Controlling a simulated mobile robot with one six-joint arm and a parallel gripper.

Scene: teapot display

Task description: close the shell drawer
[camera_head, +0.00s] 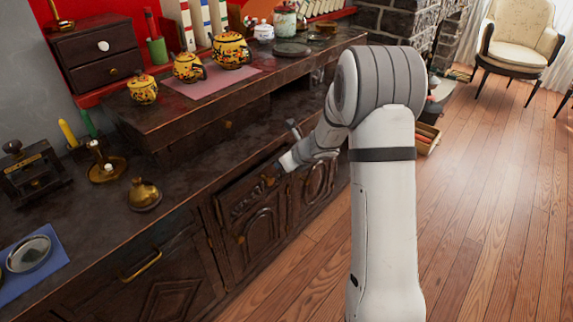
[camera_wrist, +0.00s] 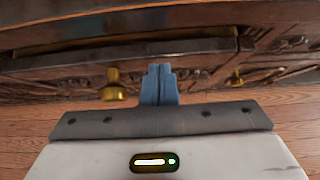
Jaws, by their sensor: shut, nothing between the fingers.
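A carved dark wood drawer front (camera_head: 248,198) shows in the head view, in the upper part of the sideboard and above an arched door. I take it as the shell drawer, but the carving is too small to make out. My gripper (camera_head: 270,180) is at the right end of this front and partly hides it. In the wrist view my gripper (camera_wrist: 160,68) has its blue fingers together with nothing between them. The fingertips lie close to carved dark wood; I cannot tell whether they touch. How far the drawer stands out is unclear.
A brass knob (camera_wrist: 113,86) is left of the fingers in the wrist view, and another small brass knob (camera_wrist: 238,77) is to the right. Teapots (camera_head: 188,68) stand on the shelf above. A brass pot (camera_head: 144,194) stands on the sideboard. The wooden floor (camera_head: 480,210) at right is clear.

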